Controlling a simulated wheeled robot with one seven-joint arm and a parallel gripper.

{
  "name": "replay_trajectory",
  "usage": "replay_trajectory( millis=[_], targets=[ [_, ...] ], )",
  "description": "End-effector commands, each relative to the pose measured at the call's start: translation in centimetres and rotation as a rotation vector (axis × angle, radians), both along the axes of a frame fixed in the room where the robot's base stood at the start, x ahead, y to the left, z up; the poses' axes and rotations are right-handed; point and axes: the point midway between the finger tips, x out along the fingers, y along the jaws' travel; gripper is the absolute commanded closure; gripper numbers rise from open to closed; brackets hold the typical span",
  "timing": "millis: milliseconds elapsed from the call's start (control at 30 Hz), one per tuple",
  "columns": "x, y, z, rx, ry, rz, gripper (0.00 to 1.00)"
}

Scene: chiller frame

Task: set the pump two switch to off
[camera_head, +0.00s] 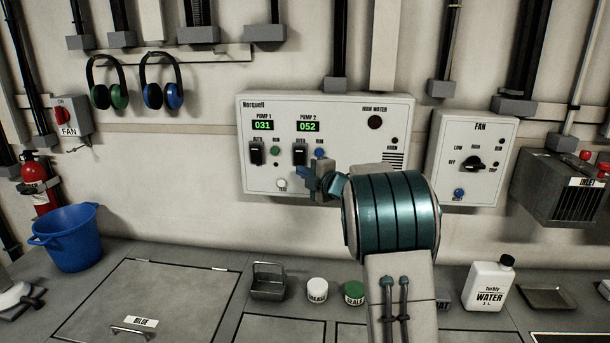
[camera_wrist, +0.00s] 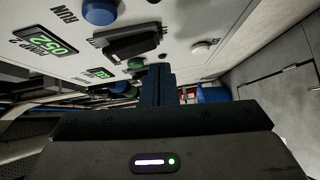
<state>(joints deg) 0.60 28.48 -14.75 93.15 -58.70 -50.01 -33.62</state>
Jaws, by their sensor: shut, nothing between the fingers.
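The pump 2 switch (camera_head: 299,154) is a black rocker or lever on the white Norquell panel (camera_head: 345,183), under the green display reading 052. In the wrist view the switch (camera_wrist: 132,41) is large, just beyond my fingertips. Its exact position is too small to tell. My gripper (camera_head: 304,173) is shut and empty, its dark blue fingers just below the switch in the head view. In the wrist view my gripper (camera_wrist: 158,70) shows its fingers pressed together. I cannot tell whether they touch the switch.
The similar pump 1 switch (camera_head: 256,154) is to the left. A blue button (camera_head: 319,153) is close on the right, and a white button (camera_head: 282,184) is lower left. The fan box (camera_head: 474,150) hangs at right. Jars and a water bottle (camera_head: 488,286) stand on the counter below.

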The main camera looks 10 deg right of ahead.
Motion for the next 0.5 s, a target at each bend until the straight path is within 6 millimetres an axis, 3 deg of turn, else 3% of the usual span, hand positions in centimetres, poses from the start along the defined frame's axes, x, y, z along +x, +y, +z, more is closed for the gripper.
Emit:
replay_trajectory(
  millis=[100,500],
  targets=[
    [-1.4,0.6,-1.0,0.0,-0.002,0.001,1.0],
    [-8.7,-3.3,-1.5,0.0,-0.001,-0.002,1.0]
  ],
)
